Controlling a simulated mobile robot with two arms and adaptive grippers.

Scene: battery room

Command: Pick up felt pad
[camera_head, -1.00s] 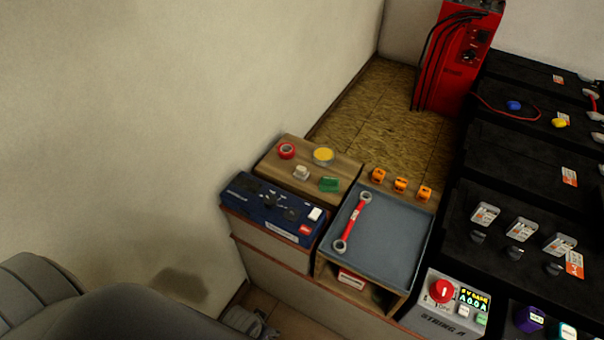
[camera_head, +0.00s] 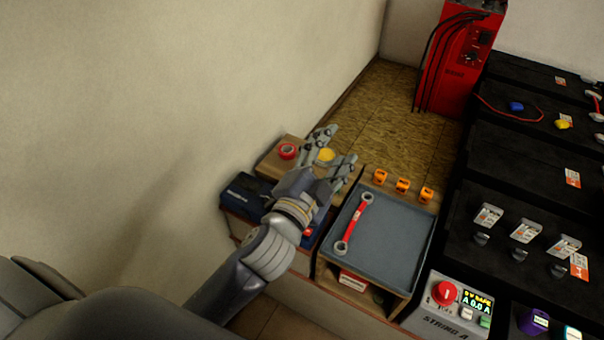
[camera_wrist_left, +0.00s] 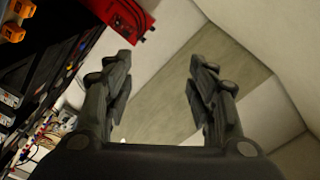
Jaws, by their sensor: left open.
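My left gripper (camera_head: 337,147) is open and empty, held over the small wooden shelf in the head view. Its fingers point away from me, on either side of the yellow-topped tin (camera_head: 326,155) in the picture. The wrist view shows the two fingers (camera_wrist_left: 160,61) wide apart with nothing between them. No felt pad can be picked out for certain now. The small green and pale blocks seen earlier on this shelf are hidden behind my gripper. My right gripper is not in view.
A red tape roll (camera_head: 287,151) sits on the wooden shelf (camera_head: 268,166). A dark blue case (camera_head: 244,195) is partly covered by my arm. A red wrench (camera_head: 354,224) lies in the grey tray (camera_head: 395,245). Orange clips (camera_head: 402,185) stand behind it. Black batteries (camera_head: 510,195) fill the right.

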